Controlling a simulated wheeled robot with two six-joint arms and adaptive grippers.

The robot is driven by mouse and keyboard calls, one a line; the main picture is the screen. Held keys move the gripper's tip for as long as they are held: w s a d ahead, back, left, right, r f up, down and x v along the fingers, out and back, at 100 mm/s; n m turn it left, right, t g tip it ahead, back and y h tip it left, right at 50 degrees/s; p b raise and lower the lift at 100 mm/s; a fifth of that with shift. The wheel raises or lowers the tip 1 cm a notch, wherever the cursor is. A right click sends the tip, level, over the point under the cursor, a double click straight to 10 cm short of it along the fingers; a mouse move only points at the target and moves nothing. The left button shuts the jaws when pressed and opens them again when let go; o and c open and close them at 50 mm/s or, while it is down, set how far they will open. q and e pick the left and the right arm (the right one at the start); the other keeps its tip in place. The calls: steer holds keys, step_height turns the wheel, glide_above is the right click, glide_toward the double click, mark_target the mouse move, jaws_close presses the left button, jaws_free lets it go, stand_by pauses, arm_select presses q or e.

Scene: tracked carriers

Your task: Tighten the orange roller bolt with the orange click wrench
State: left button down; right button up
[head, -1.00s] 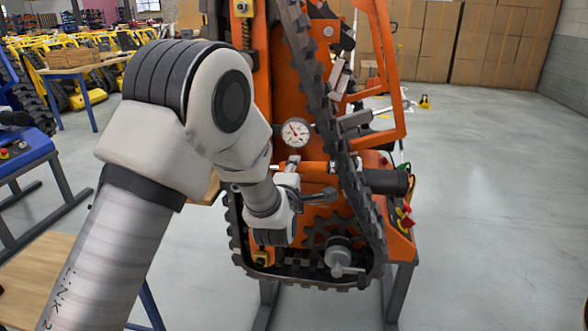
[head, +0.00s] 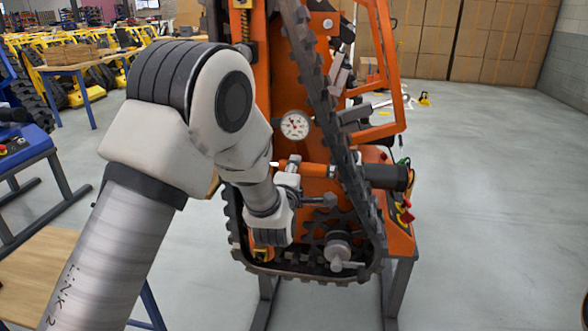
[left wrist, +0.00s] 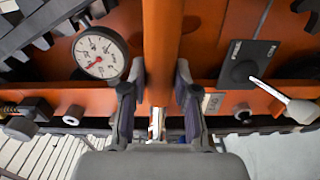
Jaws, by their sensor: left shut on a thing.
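My left gripper (head: 293,174) is shut on an orange bar, which I take to be the orange click wrench (head: 318,170). The bar lies roughly level in the head view, across the front of the orange tracked carrier. In the left wrist view the gripper (left wrist: 160,78) has one finger on each side of the wrench (left wrist: 161,35), which runs up out of the picture. A small bright metal piece shows below the fingers. I cannot make out the orange roller bolt or whether the wrench touches it. My right gripper is not in view.
The carrier's black toothed track (head: 318,95) rises close to the wrench. A white dial gauge (head: 295,125) sits just above it. A lever with a pale handle (left wrist: 300,110) is close by on the right in the wrist view. Open floor (head: 480,220) lies to the right.

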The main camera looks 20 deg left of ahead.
arm_select(q)
steer(key=shift+f, duration=0.35)
steer(key=shift+m, duration=0.3)
steer(key=shift+a+f+m+b, duration=0.15)
steer(key=shift+f+m+b, duration=0.35)
steer(key=shift+f, duration=0.15)
steer(key=shift+f, duration=0.1)
steer(key=shift+a+f+m+b, duration=0.15)
steer(key=shift+f+m+b, duration=0.25)
steer(key=shift+f+m, duration=0.15)
steer(key=shift+s+a+f+m+b, duration=0.1)
steer(key=shift+a+f+m+b, duration=0.2)
steer(key=shift+f+m, duration=0.35)
steer(key=shift+d, duration=0.1)
